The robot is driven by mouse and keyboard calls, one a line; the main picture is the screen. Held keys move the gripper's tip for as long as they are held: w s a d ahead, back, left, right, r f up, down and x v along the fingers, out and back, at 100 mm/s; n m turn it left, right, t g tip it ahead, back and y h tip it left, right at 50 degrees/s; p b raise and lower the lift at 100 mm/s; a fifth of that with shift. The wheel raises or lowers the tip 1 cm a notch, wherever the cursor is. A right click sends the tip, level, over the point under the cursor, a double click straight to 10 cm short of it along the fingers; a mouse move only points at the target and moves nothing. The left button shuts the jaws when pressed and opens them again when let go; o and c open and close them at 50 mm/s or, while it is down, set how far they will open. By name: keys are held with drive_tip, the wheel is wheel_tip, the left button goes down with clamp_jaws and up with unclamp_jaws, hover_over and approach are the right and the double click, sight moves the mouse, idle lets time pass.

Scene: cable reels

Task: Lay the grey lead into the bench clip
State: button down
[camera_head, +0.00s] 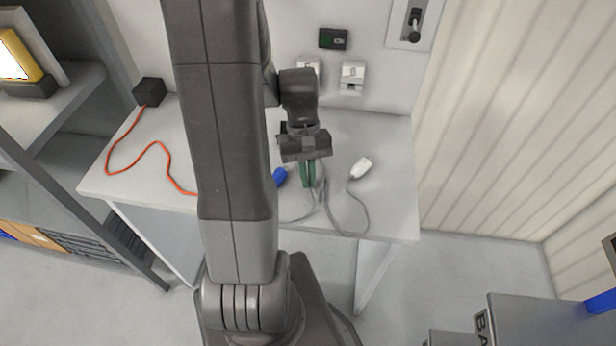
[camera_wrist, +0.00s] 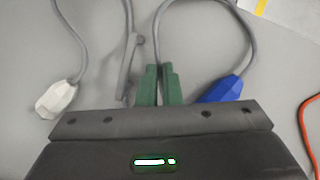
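My gripper (camera_wrist: 160,70) points down over the bench, its two green fingers close together. A grey lead (camera_wrist: 168,22) with a blue plug (camera_wrist: 225,90) loops over from the right and runs down between the fingers, which look shut on it. The blue plug also shows left of my gripper (camera_head: 308,180) in the head view (camera_head: 280,177). Just left of the fingers in the wrist view is a thin grey piece with a small knob (camera_wrist: 138,40); I cannot tell whether it is the bench clip. Parts of the lead are hidden behind the gripper body.
A white plug (camera_head: 361,167) on another grey cable lies right of my gripper. An orange cable (camera_head: 160,148) runs from a black box (camera_head: 149,91) at the bench's left. White wall fittings (camera_head: 352,77) stand behind. The bench (camera_head: 391,140) is clear at the far right.

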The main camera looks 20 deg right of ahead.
drive_tip(key=shift+r+p, duration=1.7)
drive_tip(key=shift+r, duration=0.6)
drive_tip(key=shift+f, duration=0.1)
drive_tip(key=shift+w+a+n+h+p, duration=0.45)
drive_tip(key=shift+w+n, duration=0.7)
drive_tip(key=shift+w, duration=2.3)
drive_tip(key=shift+w+a+n+h+p, duration=0.45)
drive_tip(key=shift+w+n, duration=0.65)
drive_tip(key=shift+w, duration=2.4)
drive_tip(key=shift+w+a+n+h+p, duration=0.25)
drive_tip(key=shift+w+n+p, duration=0.65)
drive_tip(key=shift+w, duration=2.55)
drive_tip(key=shift+n+b, duration=0.25)
drive_tip(key=shift+b, duration=0.05)
drive_tip(key=n, duration=0.1)
drive_tip(key=n+t+h+b, duration=0.1)
drive_tip(key=n, duration=0.1)
drive_tip(key=shift+a, duration=0.25)
drive_tip(key=n+t, duration=0.1)
drive_tip(key=n, duration=0.3)
drive_tip(key=shift+a+h, duration=0.1)
drive_tip(key=shift+h, duration=0.25)
